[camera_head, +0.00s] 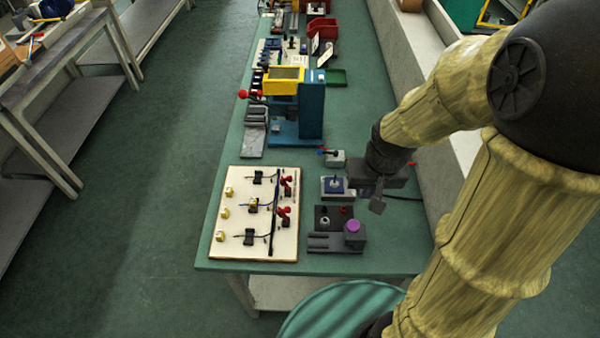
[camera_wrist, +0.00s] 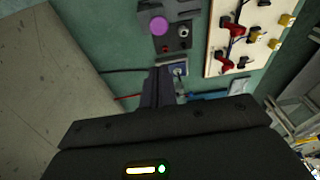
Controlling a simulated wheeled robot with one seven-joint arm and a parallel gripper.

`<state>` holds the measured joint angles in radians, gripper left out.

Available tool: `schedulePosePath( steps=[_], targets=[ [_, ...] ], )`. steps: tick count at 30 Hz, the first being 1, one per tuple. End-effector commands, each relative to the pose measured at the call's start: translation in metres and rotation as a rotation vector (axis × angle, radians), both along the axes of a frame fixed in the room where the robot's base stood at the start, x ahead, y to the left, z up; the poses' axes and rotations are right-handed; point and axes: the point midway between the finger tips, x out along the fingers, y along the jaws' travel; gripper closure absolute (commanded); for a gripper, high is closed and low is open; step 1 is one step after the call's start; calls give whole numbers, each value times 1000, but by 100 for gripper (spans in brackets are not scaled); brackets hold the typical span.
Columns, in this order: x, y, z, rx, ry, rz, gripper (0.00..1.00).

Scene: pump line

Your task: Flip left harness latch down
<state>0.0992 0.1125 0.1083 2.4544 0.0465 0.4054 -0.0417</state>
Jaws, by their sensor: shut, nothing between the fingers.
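The cream harness board (camera_head: 232,250) lies at the left front of the bench. It carries red-tipped latches (camera_head: 288,181) along its right side, black clips and yellow pegs. Their exact tilt is too small to tell, and I cannot tell which one is the left latch. The board also shows at upper right in the wrist view (camera_wrist: 213,62), with red latches (camera_wrist: 232,28). My gripper (camera_head: 377,206) is shut and empty. It is right of the board, apart from it, above the bench beside the small blue-topped block. Its closed fingers show in the wrist view (camera_wrist: 158,88).
Between my gripper and the board stand a blue-topped block (camera_head: 334,186) and a dark fixture with a purple knob (camera_head: 353,226). A blue press with a yellow head (camera_head: 285,74) stands farther back. A red bin (camera_head: 322,28) is at the far end. The aisle at left is clear.

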Motion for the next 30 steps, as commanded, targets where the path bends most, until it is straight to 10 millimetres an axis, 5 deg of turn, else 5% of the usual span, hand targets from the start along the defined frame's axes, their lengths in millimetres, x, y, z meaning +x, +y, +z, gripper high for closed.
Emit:
schedulePosePath(
  steps=[9,16,21,30],
  targets=[
    [84,29,-47,248,144,17,100],
    [139,45,-54,515,165,14,100],
    [156,46,-49,607,156,12,100],
    [156,47,-49,609,156,14,100]
  ],
)
